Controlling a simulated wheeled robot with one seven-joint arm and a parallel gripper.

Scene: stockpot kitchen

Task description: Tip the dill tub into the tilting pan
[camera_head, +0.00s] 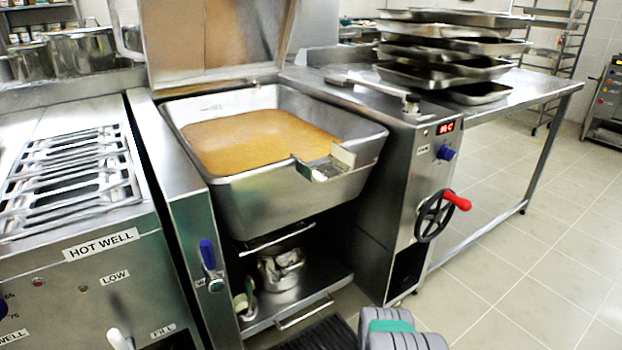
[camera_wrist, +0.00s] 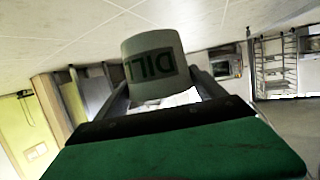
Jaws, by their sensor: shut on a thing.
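The dill tub (camera_wrist: 152,55) is a small off-white tub with dark DILL lettering in the wrist view. My gripper (camera_wrist: 158,84) is shut on it, one finger at each side. The room and lettering both appear upside down there, so the tub looks roughly upright. Its contents are hidden. The tilting pan (camera_head: 240,196) is a deep steel pan in the middle of the head view, with its lid raised behind. Orange-brown food (camera_head: 255,140) covers its floor, and a pouring lip faces front right. The tub is not visible in the head view.
A hot well counter (camera_head: 90,240) stands left of the pan. The control pedestal (camera_head: 405,190) with a red-handled wheel (camera_head: 436,214) stands right. Stacked trays (camera_head: 450,50) sit on the steel table behind it. Tiled floor (camera_head: 520,270) is clear at right. A pot (camera_head: 282,270) stands beneath the pan.

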